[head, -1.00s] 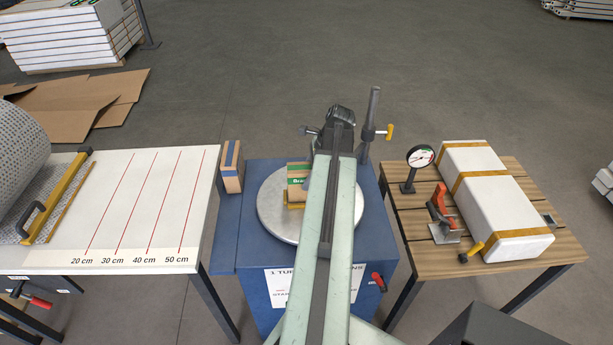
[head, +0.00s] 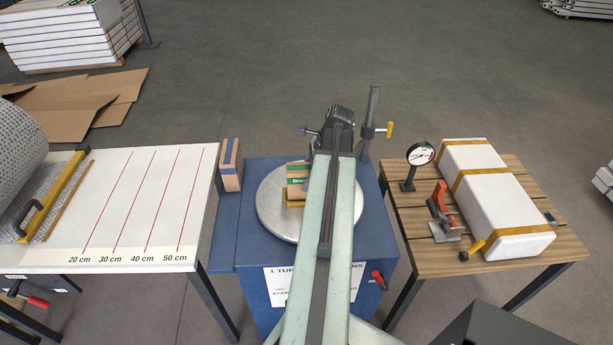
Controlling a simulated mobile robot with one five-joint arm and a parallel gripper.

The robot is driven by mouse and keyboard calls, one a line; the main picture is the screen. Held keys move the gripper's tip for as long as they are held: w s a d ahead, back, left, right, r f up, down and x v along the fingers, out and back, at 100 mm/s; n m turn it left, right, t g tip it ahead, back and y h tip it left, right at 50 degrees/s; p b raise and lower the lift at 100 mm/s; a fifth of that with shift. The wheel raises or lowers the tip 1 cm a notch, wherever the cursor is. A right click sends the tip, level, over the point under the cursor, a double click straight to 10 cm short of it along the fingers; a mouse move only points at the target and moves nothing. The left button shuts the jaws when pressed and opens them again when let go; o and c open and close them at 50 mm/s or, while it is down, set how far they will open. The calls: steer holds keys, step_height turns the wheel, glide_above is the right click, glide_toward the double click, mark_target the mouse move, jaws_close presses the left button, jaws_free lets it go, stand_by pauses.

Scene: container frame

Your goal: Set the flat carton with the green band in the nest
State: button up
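The flat carton with the green band (head: 298,182) is on or just above the round grey turntable (head: 275,218), left of my arm. The arm covers its right side. A small yellow piece (head: 294,204) shows at its near edge; it may be part of the nest, but I cannot tell. Whether the carton is seated or held is also unclear. My arm reaches forward over the turntable, and my gripper's fingers are hidden behind it.
A brown carton with a blue band (head: 231,165) stands on the blue ledge at left. A dark post (head: 371,115) rises behind the turntable. The wooden table (head: 415,228) at right holds a dial gauge (head: 420,155), a red-handled clamp (head: 441,198) and a long white box (head: 490,190).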

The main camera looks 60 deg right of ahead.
steer(key=shift+o, duration=0.7)
steer(key=p+v, duration=0.6)
steer(key=v, duration=0.1)
steer(key=shift+w+r+p, duration=0.15)
steer(key=shift+r+p, duration=0.05)
steer(key=shift+p, duration=0.15)
steer(key=shift+s+d+r+p, duration=0.15)
steer(key=shift+s+r+p, duration=0.1)
steer(key=shift+r+p, duration=0.1)
